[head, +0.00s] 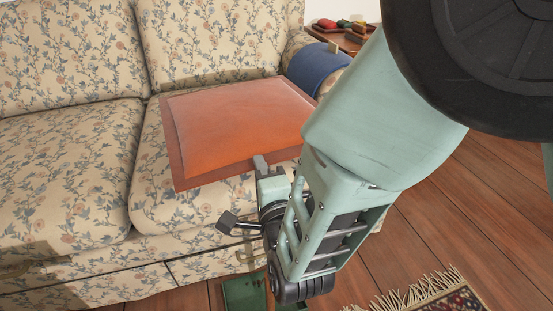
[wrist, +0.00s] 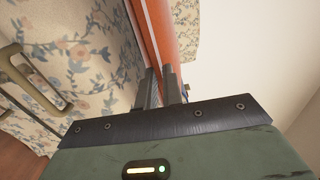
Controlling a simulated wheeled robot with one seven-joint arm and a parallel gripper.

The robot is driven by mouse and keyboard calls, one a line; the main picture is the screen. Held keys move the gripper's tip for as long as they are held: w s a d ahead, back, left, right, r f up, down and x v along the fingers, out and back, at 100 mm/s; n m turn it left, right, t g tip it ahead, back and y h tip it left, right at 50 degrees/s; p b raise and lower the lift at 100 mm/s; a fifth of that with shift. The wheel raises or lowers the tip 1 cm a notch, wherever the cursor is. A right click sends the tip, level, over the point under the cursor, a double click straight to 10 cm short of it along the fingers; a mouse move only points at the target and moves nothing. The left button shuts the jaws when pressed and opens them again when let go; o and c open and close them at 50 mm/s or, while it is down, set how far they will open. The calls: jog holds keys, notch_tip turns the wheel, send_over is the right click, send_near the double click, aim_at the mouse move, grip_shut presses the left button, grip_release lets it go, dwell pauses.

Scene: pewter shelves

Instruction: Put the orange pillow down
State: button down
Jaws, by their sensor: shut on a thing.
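The orange pillow (head: 235,128) is a flat square cushion with a darker border. In the head view it appears over the right seat of a floral sofa (head: 75,165). My gripper (head: 260,165) is at the pillow's near edge, shut on that edge. In the wrist view the pillow (wrist: 153,35) runs up from between the two dark fingers (wrist: 163,85), seen edge-on. I cannot tell whether the pillow's underside touches the seat.
A blue cloth (head: 318,70) lies over the sofa's right arm. Behind it a wooden side table (head: 350,45) holds several small coloured items. A fringed rug (head: 440,297) lies on the wooden floor at the lower right. A green object (head: 244,292) is on the floor below the gripper.

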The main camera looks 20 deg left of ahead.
jog(key=shift+f+b, duration=0.95)
jog(key=shift+f, duration=1.3)
jog(key=shift+f, duration=0.2)
jog(key=c, duration=1.5)
grip_release()
jog(key=shift+c, duration=0.2)
jog(key=p+v, duration=0.4)
jog(key=v, duration=0.8)
jog(key=shift+r, duration=0.15)
